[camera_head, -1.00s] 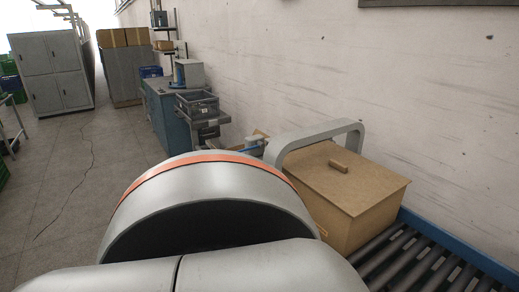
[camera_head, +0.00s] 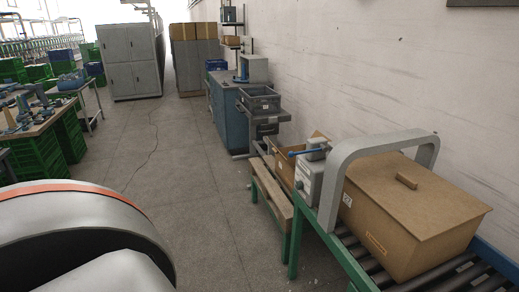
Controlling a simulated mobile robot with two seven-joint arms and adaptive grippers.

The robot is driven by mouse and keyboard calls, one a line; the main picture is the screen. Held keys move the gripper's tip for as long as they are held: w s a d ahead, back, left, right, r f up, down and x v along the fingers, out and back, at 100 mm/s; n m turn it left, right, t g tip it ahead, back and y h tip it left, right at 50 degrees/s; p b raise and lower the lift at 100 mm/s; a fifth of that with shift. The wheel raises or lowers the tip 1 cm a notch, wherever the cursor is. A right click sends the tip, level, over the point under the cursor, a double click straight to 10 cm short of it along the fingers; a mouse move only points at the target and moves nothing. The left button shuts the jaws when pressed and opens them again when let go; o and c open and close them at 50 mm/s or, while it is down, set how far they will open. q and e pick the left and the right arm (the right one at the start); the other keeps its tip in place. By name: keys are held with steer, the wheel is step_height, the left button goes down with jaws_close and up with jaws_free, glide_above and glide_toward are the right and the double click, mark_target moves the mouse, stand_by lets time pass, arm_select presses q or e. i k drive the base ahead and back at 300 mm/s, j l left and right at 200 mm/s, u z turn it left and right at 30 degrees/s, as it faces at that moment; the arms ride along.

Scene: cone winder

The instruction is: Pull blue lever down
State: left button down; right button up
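A blue lever (camera_head: 297,153) sticks out to the left from a grey machine unit (camera_head: 309,178) at the right of the head view. The lever lies about level. The unit stands beside a grey arch (camera_head: 336,160) over a roller conveyor. A large rounded grey part of my own body with an orange band fills the lower left corner. Neither of my grippers shows, and nothing of mine touches the lever.
A brown box (camera_head: 410,215) with a lid handle sits on the roller conveyor (camera_head: 455,268). A wooden bench (camera_head: 268,190) stands left of the lever unit. Green crates and work tables (camera_head: 40,125) are at the left. The floor between is clear.

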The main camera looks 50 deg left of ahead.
mark_target(307, 152)
steer(key=u, duration=1.15)
